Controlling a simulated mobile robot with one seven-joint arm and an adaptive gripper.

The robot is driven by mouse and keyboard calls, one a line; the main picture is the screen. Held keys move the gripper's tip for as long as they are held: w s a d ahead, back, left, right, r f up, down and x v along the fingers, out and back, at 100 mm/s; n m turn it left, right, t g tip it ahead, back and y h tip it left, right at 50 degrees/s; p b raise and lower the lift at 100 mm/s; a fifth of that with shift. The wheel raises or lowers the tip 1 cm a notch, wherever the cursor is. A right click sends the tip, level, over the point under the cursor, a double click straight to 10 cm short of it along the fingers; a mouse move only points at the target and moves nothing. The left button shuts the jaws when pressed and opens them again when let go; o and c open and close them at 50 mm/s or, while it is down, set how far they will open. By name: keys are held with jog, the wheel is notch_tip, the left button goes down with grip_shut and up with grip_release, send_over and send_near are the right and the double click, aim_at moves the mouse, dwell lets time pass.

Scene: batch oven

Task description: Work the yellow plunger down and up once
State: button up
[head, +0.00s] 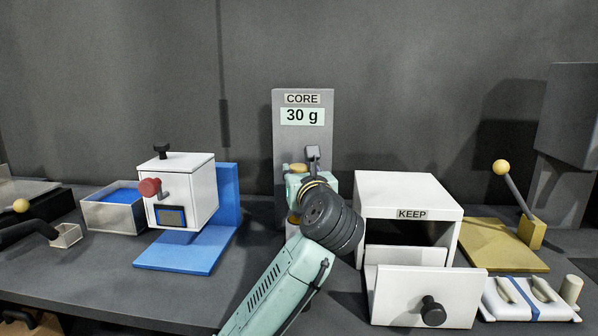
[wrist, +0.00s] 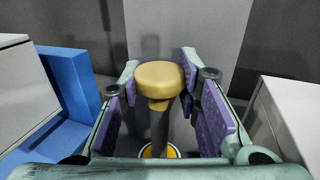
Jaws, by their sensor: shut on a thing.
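The yellow plunger (wrist: 159,76) has a round yellow knob on a dark stem. The stem rises upright from a yellow ring (wrist: 160,151) at its foot in the wrist view. A good length of stem shows between knob and ring. My gripper (wrist: 159,72) is shut on the knob, with its fingertips at the left and right sides. In the head view my gripper (head: 305,182) is in front of the grey CORE post (head: 303,140), and my arm hides most of the plunger. A bit of the yellow knob (head: 298,167) shows above the gripper.
A white box with a red knob (head: 185,190) stands on a blue stand (head: 228,215) to the left. A white KEEP cabinet (head: 408,190) with its drawer (head: 400,296) pulled out is close on the right. The CORE post reads 30 g.

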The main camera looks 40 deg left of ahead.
grip_shut()
notch_tip(320, 180, up, 4)
jog(key=shift+f+p, duration=0.15)
jog(key=shift+p, duration=0.95)
jog(key=o, duration=1.1)
grip_release()
jog(key=shift+f, duration=0.15)
jog(key=v, duration=1.2)
